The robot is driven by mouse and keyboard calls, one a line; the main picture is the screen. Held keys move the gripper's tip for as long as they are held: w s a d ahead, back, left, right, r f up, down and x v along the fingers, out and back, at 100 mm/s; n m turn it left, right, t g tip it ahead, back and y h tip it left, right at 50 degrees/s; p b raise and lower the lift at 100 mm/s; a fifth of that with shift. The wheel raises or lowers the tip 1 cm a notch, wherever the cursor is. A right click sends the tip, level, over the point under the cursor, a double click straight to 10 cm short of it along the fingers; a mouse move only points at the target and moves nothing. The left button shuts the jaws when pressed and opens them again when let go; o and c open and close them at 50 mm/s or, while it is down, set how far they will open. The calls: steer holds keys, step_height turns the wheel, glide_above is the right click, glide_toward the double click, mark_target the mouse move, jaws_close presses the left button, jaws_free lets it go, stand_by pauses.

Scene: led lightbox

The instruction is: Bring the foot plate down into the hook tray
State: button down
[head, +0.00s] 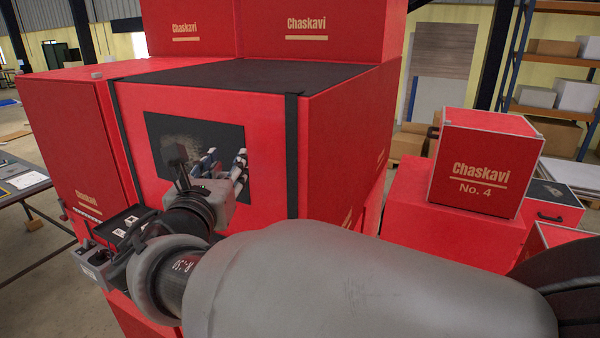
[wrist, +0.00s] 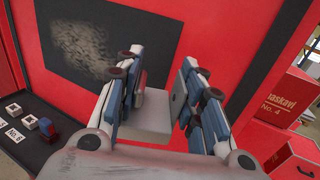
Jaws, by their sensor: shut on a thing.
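My gripper (head: 242,158) is in front of the dark panel on the big red box. In the wrist view its two blue-and-grey fingers (wrist: 163,68) stand apart, with a light grey plate (wrist: 152,112) between them. This looks like the foot plate, shut in the jaws; its far end and underside are hard to make out. A black tray (head: 125,222) sits low on the box's left side, left of and below my gripper. It shows at the lower left of the wrist view (wrist: 30,152), with small pale blocks and a label on it. It appears to be the hook tray.
The dark panel (wrist: 85,40) with a grey smudge is set in the red box front (head: 265,190). A small blue-and-red piece (wrist: 48,130) is at the tray. Red boxes, one marked No. 4 (head: 485,165), stand at right. A dark table (head: 20,190) is far left.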

steer(key=shift+w+f+b, duration=0.2)
steer(key=shift+f+b, duration=0.55)
steer(key=shift+f, duration=9.4)
steer(key=shift+d+r, duration=0.1)
steer(key=c, duration=1.5)
jaws_free()
steer(key=shift+f, duration=0.25)
steer(key=shift+c, duration=0.2)
steer(key=o, duration=0.5)
